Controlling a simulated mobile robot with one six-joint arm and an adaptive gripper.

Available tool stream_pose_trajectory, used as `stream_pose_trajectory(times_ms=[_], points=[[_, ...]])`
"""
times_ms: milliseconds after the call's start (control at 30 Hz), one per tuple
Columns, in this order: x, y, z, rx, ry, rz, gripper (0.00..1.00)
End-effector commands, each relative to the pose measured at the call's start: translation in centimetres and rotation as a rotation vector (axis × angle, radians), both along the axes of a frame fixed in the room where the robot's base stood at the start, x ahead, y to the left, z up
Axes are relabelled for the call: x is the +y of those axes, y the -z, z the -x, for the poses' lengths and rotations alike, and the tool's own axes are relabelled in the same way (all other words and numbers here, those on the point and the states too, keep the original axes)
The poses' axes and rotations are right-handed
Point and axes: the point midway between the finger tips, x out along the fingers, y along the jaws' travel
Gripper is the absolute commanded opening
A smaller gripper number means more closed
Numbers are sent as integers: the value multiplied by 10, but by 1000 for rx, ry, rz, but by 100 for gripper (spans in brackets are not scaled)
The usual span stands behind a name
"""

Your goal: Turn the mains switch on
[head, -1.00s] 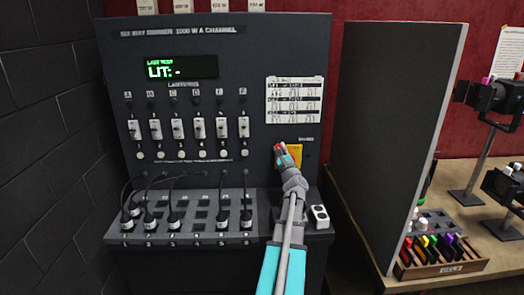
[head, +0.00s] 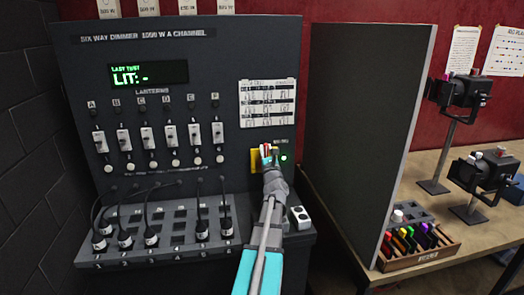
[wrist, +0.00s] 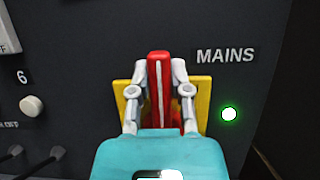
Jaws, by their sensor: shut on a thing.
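The mains switch is a red lever (wrist: 159,82) on a yellow plate (wrist: 203,92), on the right side of the dark dimmer panel. In the wrist view the lever stands upright between the fingers of my gripper (wrist: 160,92), which is shut on it. A white stripe runs down the lever. The word MAINS is printed to its upper right, and a green lamp (wrist: 229,114) glows beside the plate. In the head view my gripper (head: 269,155) covers most of the switch, with the yellow plate (head: 255,161) showing at its left and the green lamp (head: 284,158) lit at its right.
The dimmer panel (head: 230,60) has a display reading LIT: -, a row of white faders, and several plugged cables below. A small white two-button box (head: 300,217) sits right of my arm. A tall dark partition (head: 365,120) separates the panel from a bench with lamps.

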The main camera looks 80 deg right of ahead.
Motion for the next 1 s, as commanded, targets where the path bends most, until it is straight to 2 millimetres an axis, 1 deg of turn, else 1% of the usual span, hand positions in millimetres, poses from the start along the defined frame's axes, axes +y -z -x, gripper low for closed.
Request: stream_pose_trajectory(times_ms=[367, 400, 567, 600, 1000], points=[[2, 2, 3, -3, 6, -8, 0], [2, 2, 3, -3, 6, -8, 28], [1, 2, 2, -4, 4, -6, 58], [1, 2, 2, -4, 4, -6, 60], [1, 1, 0, 4, 2, 0, 60]])
